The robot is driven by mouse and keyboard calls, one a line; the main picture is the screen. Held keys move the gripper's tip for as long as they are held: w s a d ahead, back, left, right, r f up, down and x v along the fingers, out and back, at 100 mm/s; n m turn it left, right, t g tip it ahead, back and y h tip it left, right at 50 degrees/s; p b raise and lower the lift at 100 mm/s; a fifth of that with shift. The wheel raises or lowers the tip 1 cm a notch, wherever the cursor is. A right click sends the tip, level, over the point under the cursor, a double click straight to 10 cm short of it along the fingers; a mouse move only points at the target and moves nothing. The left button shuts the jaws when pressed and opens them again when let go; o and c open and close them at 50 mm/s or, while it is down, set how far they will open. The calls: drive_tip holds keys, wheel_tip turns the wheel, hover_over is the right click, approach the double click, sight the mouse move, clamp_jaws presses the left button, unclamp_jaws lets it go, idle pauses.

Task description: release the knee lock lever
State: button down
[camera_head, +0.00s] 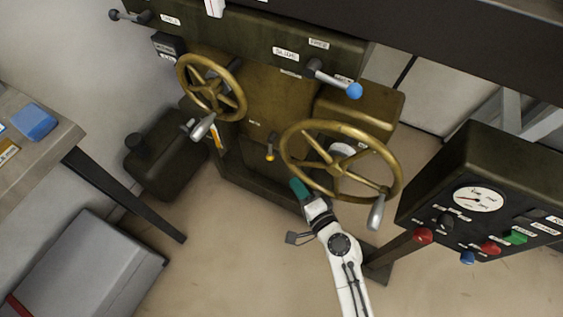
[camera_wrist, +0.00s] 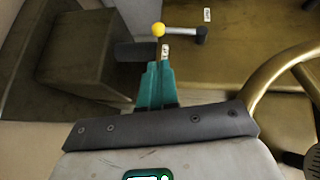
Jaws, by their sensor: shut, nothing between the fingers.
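A small lever with a yellow knob (camera_head: 270,156) hangs on the front of the green and brass machine, left of the large handwheel. The knob also shows in the wrist view (camera_wrist: 158,29), just past my fingertips. I cannot read its label, so I cannot tell for certain that it is the knee lock lever. My gripper (camera_head: 297,186), with teal fingers, is below and right of that knob in the head view, near the large wheel's lower left rim. In the wrist view my gripper (camera_wrist: 158,68) is shut and empty, its fingers together.
A large brass handwheel (camera_head: 346,128) is close on the right, and a smaller one (camera_head: 236,84) is upper left. A blue-knobbed lever (camera_head: 335,80) is above. A control box (camera_head: 455,165) stands right.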

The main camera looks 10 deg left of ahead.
sight(271, 148)
drive_tip(key=x, duration=0.9)
drive_tip(key=shift+w+b, duration=0.2)
drive_tip(key=shift+b, duration=0.25)
drive_tip(key=shift+a+f+b, duration=0.15)
drive_tip(key=shift+f+b, duration=0.15)
drive_tip(key=shift+b, duration=0.15)
